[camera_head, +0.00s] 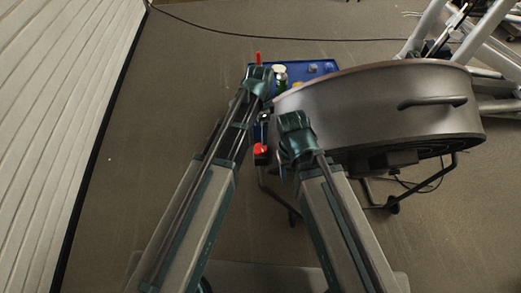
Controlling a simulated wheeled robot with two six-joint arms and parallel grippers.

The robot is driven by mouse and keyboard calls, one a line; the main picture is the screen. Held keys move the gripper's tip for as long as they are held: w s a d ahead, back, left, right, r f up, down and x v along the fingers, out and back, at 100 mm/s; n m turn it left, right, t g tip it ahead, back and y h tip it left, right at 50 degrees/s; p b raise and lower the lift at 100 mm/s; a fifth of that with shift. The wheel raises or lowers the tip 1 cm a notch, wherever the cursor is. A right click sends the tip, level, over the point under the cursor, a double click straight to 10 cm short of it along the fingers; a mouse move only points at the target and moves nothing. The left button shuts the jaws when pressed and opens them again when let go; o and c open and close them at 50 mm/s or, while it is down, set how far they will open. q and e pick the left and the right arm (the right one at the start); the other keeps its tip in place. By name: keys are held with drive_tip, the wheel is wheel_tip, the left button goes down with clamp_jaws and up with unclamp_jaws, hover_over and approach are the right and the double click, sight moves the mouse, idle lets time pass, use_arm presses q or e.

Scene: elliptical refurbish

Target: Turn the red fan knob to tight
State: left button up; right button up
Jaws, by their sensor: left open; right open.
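The large grey drum fan (380,108) stands on a dark stand right of centre. A red knob-like part (261,149) with a black piece beneath it shows at the fan's left side, between my two arms; it seems to be the red fan knob, but its setting is too small to read. My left gripper (262,78) is open, above and beyond the red part, over the edge of the blue tray. My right gripper (290,120) is open, right of and slightly above the red part, in front of the fan's left end. Neither visibly holds anything.
A blue tray (327,69) behind the fan carries a white-capped green container (280,76) and small items. A red upright item (258,58) stands by my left gripper. Grey metal equipment (480,50) is at upper right. A ribbed white wall (55,110) is at left; floor between is clear.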

sight(261, 147)
use_arm(q)
wheel_tip(261, 147, down, 9)
drive_tip(key=b, duration=0.8)
drive_tip(key=shift+f, duration=0.15)
drive_tip(key=c, duration=1.4)
drive_tip(key=shift+m, duration=2.3)
drive_tip(key=o, duration=1.4)
